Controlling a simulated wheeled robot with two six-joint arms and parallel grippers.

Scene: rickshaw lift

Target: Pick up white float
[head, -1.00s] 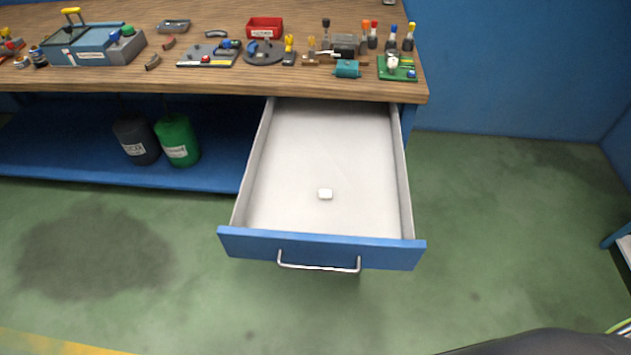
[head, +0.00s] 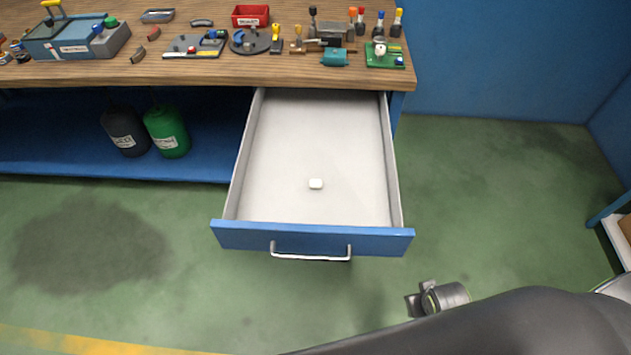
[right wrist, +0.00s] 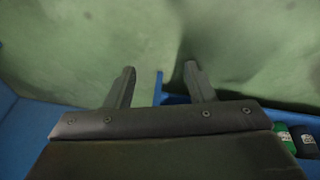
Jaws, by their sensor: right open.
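The white float (head: 316,184) is a small white rounded block lying on the floor of the open drawer (head: 318,140), a little forward of its middle. My right gripper is open and empty in the right wrist view (right wrist: 160,78), with its two dark fingers apart. In the head view my right arm reaches in from the lower right, and part of its wrist end (head: 438,298) shows in front of and to the right of the drawer, apart from it. The float does not show in the right wrist view. My left gripper is out of view.
The drawer's blue front (head: 312,238) has a metal handle (head: 311,254). The wooden bench top (head: 215,70) above carries tools, a red bin (head: 250,15) and other parts. A dark bottle (head: 125,131) and a green bottle (head: 167,132) stand on the lower shelf. Floor right of the drawer is free.

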